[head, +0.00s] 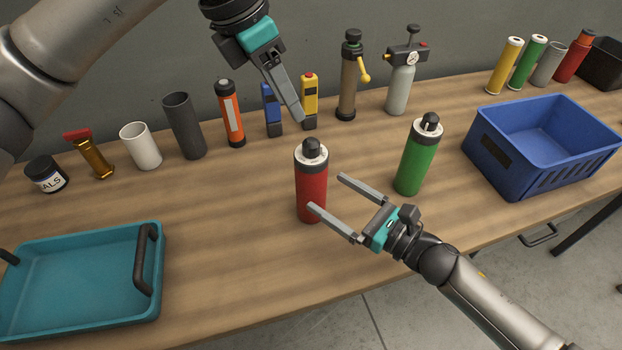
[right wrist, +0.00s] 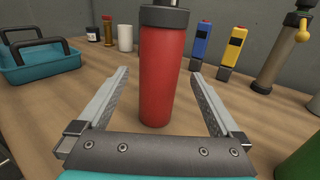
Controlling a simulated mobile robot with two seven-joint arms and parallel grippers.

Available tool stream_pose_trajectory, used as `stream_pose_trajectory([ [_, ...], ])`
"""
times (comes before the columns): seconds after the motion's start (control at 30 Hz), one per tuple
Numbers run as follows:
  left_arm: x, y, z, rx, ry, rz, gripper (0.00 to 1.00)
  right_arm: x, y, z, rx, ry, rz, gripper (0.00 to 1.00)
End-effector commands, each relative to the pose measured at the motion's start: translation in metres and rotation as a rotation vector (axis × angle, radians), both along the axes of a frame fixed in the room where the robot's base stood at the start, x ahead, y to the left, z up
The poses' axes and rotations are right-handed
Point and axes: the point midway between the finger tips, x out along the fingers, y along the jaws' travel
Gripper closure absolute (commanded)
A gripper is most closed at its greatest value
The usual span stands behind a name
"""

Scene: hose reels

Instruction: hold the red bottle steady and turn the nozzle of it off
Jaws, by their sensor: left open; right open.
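The red bottle (head: 311,190) stands upright on the wooden bench, with a pale collar and a black nozzle (head: 312,148) on top. My right gripper (head: 326,191) is open beside it, its fingers pointing at the bottle's body. In the right wrist view the red bottle (right wrist: 162,75) stands between and just beyond the open fingers, with no visible contact; its top is cut off there. My left gripper (head: 297,118) is above and behind the bottle, pointing down near the nozzle; its fingers overlap in this view.
A green bottle (head: 417,156) stands right of the red one, close to my right gripper. A blue crate (head: 543,165) is at the right and a teal tray (head: 80,290) at the left. Several tools and canisters line the back, including a yellow device (head: 309,103).

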Motion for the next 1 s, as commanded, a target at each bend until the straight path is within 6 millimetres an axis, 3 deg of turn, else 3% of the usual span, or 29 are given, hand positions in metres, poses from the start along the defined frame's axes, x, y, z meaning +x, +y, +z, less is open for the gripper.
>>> stream_pose_trajectory([
  [0.2,0.000,0.000,0.000,0.000,0.000,0.000,0.50,0.023,0.028,0.001,0.001,-0.002,0.002,0.00],
  [0.4,0.000,0.000,0.000,0.000,0.000,0.000,0.50,0.036,0.043,0.001,0.001,-0.001,0.000,0.00],
  [0.8,0.000,0.000,0.000,0.000,0.000,0.000,0.50,0.039,0.048,0.000,0.000,0.000,0.001,0.00],
  [1.0,0.000,0.000,0.000,0.000,0.000,0.000,0.50,0.039,0.048,0.000,0.000,0.000,0.001,0.21],
])
